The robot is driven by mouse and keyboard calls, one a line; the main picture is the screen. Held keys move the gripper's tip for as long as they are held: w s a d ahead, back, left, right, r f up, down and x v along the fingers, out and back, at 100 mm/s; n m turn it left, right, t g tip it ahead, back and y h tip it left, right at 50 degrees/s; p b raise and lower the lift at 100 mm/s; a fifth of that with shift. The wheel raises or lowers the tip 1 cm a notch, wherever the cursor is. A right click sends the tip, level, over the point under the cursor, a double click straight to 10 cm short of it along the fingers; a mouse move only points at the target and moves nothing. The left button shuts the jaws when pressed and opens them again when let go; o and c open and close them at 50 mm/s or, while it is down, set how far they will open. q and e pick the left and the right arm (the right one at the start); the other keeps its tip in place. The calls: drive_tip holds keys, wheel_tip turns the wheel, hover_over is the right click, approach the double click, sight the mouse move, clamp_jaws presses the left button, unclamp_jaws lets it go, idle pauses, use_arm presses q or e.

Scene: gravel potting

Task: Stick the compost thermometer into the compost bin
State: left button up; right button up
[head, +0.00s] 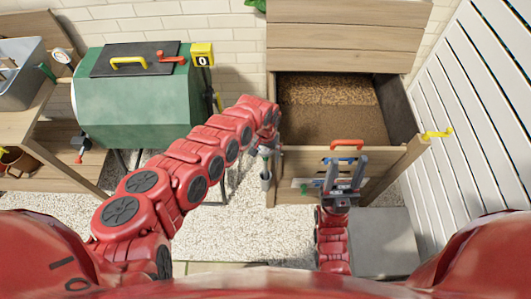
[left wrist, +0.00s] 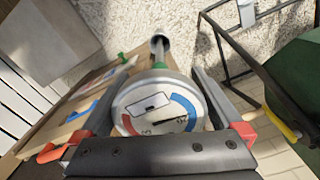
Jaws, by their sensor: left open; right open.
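The compost thermometer (left wrist: 160,112) has a round white dial with red and blue bands and a green collar. In the left wrist view it lies between the fingers of my left gripper (head: 267,143), which are open on either side of the dial. Its stem runs down to a grey cup-like holder (head: 266,181) at the bin's front left corner. The wooden compost bin (head: 295,163) has its lid raised, and brown compost (head: 335,122) shows inside. My right gripper (head: 344,168) is open and empty in front of the bin's front wall.
A green tumbler (head: 135,100) on a metal frame stands left of the bin. A wooden bench (head: 30,118) with a grey tub (head: 22,72) and a small white dial (head: 62,57) is at far left. A white slatted wall (head: 465,120) is close on the right.

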use_arm(q)
drive_tip(key=shift+c, duration=0.3)
drive_tip(key=c, duration=1.1)
wheel_tip(320, 180, up, 15)
drive_tip(key=p, duration=1.3)
drive_tip(key=shift+f+p, duration=0.2)
drive_tip(key=shift+p, duration=0.15)
wheel_tip(320, 180, up, 14)
drive_tip(key=p, duration=0.1)
drive_tip(key=shift+f, duration=0.25)
